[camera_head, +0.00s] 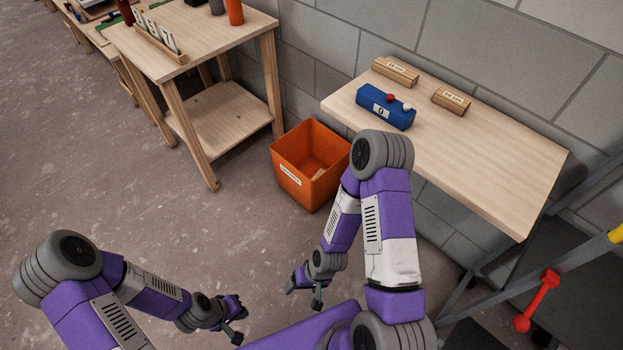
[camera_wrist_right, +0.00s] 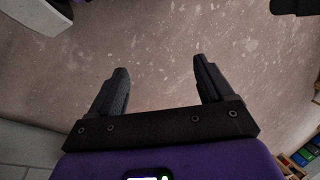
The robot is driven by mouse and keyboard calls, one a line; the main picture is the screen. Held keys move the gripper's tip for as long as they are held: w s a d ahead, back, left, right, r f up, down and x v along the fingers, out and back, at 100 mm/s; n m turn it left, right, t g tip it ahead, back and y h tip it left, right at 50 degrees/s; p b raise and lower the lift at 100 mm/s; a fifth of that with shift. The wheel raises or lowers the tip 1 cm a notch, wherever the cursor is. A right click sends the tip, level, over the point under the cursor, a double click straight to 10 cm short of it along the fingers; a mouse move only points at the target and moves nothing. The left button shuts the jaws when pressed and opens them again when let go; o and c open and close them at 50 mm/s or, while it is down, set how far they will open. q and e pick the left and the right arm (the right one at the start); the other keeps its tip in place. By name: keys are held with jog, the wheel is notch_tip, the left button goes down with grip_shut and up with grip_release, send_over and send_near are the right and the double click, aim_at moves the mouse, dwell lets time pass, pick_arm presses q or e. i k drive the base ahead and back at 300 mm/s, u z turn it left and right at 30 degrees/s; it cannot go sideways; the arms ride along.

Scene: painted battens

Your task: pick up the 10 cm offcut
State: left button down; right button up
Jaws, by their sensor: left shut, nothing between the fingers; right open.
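Two wooden offcuts lie on the wall table at the right in the head view. The shorter offcut (camera_head: 451,101) carries a small white label that seems to read 10 cm. The longer offcut (camera_head: 395,72) lies behind and left of it, and its label is too small to read surely. My right gripper (camera_head: 304,295) hangs low in front of the orange bin, well away from both offcuts. In the right wrist view its jaws (camera_wrist_right: 160,70) are open and empty above bare floor. My left gripper (camera_head: 238,325) is shut and empty at the lower middle.
A blue box (camera_head: 385,107) with a red and a white knob sits left of the shorter offcut on the wooden table (camera_head: 490,165). The table's right half is clear. An orange bin (camera_head: 296,178) stands on the floor left of it. A wooden shelf table (camera_head: 190,40) stands further left.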

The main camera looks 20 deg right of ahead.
aim_at(454, 103)
jog(key=z, duration=1.1)
jog(key=k, duration=0.15)
jog(key=z, duration=0.7)
jog(key=i, duration=0.2)
jog(key=u, duration=0.05)
jog(key=k, duration=0.5)
jog(key=u, duration=2)
jog(key=i, duration=1.15)
jog(key=z, duration=1.55)
